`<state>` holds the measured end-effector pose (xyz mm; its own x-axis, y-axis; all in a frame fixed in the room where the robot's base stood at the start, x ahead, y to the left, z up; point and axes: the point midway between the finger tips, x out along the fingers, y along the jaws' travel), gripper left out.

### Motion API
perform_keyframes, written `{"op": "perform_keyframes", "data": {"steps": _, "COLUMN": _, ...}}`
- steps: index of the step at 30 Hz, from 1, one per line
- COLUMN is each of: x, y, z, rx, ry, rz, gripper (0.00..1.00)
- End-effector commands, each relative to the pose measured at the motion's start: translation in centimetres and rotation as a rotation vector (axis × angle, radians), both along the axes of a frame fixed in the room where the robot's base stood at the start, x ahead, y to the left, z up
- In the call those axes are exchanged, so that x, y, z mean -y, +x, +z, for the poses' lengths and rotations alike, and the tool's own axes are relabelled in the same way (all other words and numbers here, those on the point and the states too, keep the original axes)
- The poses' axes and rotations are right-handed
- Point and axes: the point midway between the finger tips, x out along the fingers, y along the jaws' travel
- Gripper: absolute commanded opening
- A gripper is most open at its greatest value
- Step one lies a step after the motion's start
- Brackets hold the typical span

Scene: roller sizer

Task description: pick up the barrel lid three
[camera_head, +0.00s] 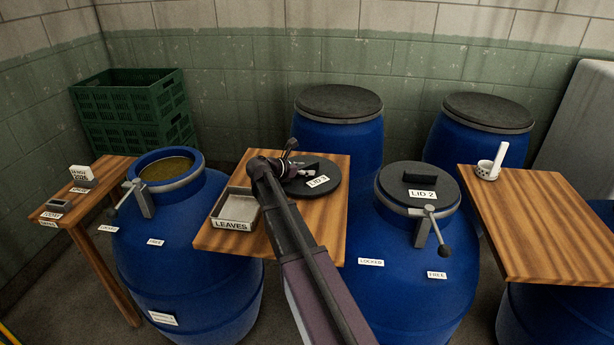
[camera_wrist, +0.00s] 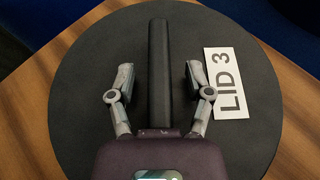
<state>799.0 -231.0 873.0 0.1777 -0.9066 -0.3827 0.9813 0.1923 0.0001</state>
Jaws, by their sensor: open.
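The barrel lid three (camera_wrist: 95,70) is a flat, dark round disc lying on a wooden table, with a white "LID 3" label and a straight black bar handle (camera_wrist: 160,38). In the head view the lid (camera_head: 329,167) lies on the middle table, partly covered by my arm. My gripper (camera_wrist: 159,72) is open over the lid in the wrist view, with one finger on each side of the handle and a gap on both sides. My gripper also shows in the head view (camera_head: 308,171), where its fingers are small and hard to make out.
A grey tray labelled LEAVES (camera_head: 236,207) sits left of the lid on the middle table (camera_head: 215,240). An open blue barrel (camera_head: 190,250) stands left. A barrel with lid two (camera_head: 420,178) stands right. A white mortar (camera_head: 487,170) is on the right table.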

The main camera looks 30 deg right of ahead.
Motion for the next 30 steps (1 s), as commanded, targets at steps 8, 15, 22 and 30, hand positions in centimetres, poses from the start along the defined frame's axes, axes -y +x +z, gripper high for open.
{"op": "perform_keyframes", "data": {"steps": 8, "x": 0.16, "y": -0.05, "z": 0.00, "rx": 0.000, "ry": 0.000, "rz": -0.002, "gripper": 0.30}}
{"op": "perform_keyframes", "data": {"steps": 15, "x": 0.16, "y": -0.05, "z": -0.01, "rx": 0.000, "ry": 0.000, "rz": -0.002, "gripper": 0.00}}
{"op": "perform_keyframes", "data": {"steps": 22, "x": 0.14, "y": -0.04, "z": 0.03, "rx": -0.001, "ry": 0.000, "rz": -0.002, "gripper": 0.00}}
{"op": "perform_keyframes", "data": {"steps": 30, "x": 0.14, "y": -0.03, "z": 0.65, "rx": 0.000, "ry": -0.001, "rz": -0.001, "gripper": 0.00}}
